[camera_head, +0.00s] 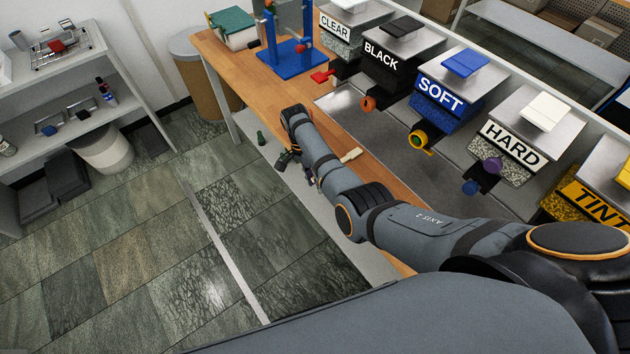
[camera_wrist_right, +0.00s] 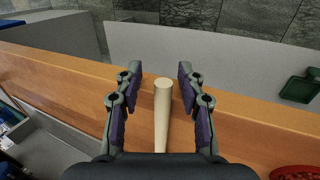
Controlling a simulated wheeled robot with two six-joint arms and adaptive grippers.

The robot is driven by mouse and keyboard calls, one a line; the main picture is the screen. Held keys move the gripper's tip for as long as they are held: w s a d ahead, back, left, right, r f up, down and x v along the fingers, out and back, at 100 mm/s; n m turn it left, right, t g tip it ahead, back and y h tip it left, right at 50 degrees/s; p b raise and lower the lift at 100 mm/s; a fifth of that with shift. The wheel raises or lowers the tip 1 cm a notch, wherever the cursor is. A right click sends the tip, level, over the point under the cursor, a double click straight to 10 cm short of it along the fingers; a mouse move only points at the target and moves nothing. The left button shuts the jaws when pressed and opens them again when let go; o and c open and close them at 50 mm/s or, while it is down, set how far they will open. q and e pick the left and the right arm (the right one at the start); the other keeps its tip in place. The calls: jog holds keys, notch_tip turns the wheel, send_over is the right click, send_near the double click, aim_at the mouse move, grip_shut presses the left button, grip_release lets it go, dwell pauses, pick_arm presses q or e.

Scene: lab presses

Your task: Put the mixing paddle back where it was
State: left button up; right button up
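The mixing paddle shows as a pale wooden stick (camera_wrist_right: 161,115) in the right wrist view, and a short pale piece of it (camera_head: 350,155) shows beside my right arm in the head view. It is at the bench's wooden front edge; its far part is hidden behind the gripper body. My right gripper (camera_wrist_right: 157,72) is open, one finger on each side of the stick, with gaps visible. In the head view this gripper (camera_head: 288,160) is at the bench's front edge, partly hidden by its arm. My left gripper is not in view.
Dispensers labelled CLEAR (camera_head: 335,28), BLACK (camera_head: 381,58), SOFT (camera_head: 440,92), HARD (camera_head: 511,143) and TINT (camera_head: 600,203) line the bench (camera_head: 232,62). A blue stand (camera_head: 292,57) is at its far end. A green object (camera_wrist_right: 298,88) lies right of the gripper.

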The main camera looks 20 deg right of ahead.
jog(key=p+v, duration=0.1)
jog(key=v, duration=1.1)
jog(key=shift+r, duration=0.2)
jog(key=shift+s, duration=0.1)
